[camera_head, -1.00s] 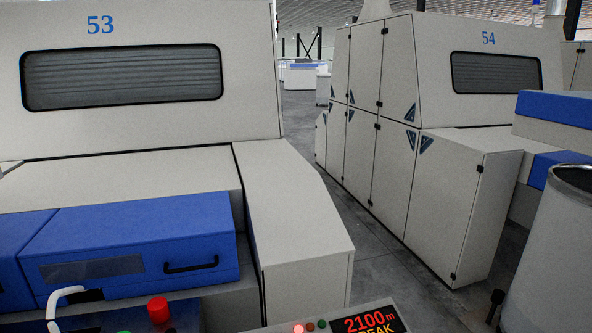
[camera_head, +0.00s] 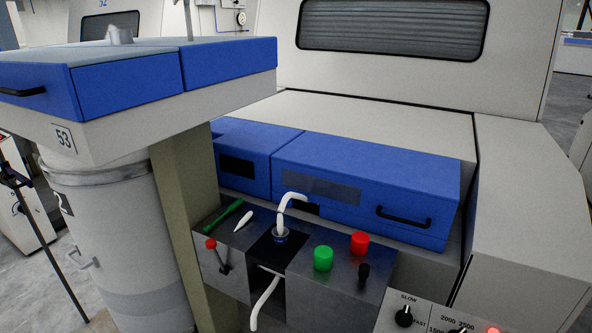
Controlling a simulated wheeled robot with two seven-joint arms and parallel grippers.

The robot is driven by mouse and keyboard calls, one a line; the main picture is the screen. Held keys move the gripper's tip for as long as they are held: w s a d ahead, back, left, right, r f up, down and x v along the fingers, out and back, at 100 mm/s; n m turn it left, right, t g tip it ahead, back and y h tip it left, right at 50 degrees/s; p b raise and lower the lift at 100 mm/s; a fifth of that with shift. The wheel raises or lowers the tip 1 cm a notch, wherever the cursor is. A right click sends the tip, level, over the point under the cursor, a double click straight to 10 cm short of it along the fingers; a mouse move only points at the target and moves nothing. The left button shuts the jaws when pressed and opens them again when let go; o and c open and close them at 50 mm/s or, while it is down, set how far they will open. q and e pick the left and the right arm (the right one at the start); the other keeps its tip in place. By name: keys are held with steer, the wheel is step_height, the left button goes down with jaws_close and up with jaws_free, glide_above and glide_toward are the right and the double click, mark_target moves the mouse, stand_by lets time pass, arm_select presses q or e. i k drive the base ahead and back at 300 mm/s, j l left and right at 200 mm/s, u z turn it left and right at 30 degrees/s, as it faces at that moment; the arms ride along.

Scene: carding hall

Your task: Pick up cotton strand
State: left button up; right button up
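The white cotton strand (camera_head: 283,212) comes out from under the blue cover of machine 53 and bends down into a dark round opening (camera_head: 280,235) on the metal front panel. A lower length of white strand (camera_head: 264,302) hangs below a slot in the panel's front. A short white tapered piece (camera_head: 243,220) lies on the panel to the left of the opening; I cannot tell whether it is strand. Neither of my grippers shows in the head view.
A green-handled tool (camera_head: 224,216), red-knobbed lever (camera_head: 216,253), green button (camera_head: 323,258) and red button (camera_head: 359,243) surround the opening. A post (camera_head: 183,220) and large can (camera_head: 120,235) stand left, under a blue-topped overhanging unit (camera_head: 125,88). A control box (camera_head: 430,317) sits lower right.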

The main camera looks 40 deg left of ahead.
mark_target(243, 221)
steer(key=u, duration=1.75)
steer(key=i+j, duration=0.1)
steer(key=j, duration=0.15)
steer(key=i+j+z, duration=0.1)
steer(key=j, duration=0.15)
